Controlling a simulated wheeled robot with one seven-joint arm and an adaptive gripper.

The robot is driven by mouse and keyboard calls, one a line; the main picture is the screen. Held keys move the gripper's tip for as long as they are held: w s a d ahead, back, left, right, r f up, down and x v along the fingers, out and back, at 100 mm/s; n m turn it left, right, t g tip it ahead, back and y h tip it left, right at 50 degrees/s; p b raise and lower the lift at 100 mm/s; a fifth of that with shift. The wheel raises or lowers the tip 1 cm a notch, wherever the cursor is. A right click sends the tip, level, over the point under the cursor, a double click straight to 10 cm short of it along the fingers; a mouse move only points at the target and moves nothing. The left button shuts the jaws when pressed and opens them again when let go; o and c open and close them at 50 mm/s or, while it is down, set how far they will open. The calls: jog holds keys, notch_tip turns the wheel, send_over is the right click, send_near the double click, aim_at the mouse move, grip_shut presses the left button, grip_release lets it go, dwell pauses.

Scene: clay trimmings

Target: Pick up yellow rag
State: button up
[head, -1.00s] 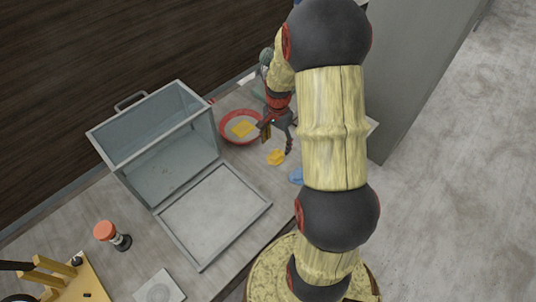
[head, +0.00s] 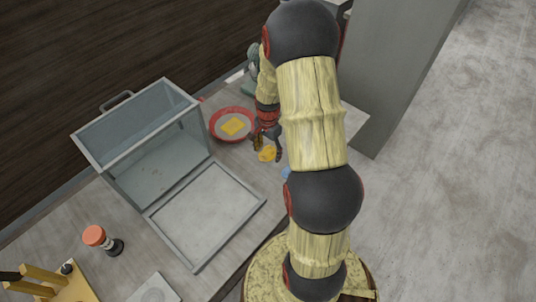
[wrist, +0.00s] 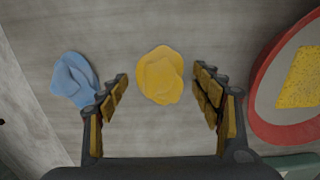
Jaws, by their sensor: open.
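The yellow rag (wrist: 160,75) lies crumpled on the counter in the wrist view, between and just beyond my open fingertips. In the head view the rag (head: 267,154) shows just below my gripper (head: 267,148), partly hidden by it. My gripper (wrist: 160,88) is open and empty, with one finger on each side of the rag's line. I cannot tell the exact height of the fingertips above the counter.
A blue rag (wrist: 73,78) lies left of my fingers in the wrist view. A red-rimmed bowl (head: 213,127) holding a flat yellow piece (head: 232,126) stands close on the other side.

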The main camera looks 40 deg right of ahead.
jog(key=shift+c, duration=0.3)
jog(key=c, duration=1.1)
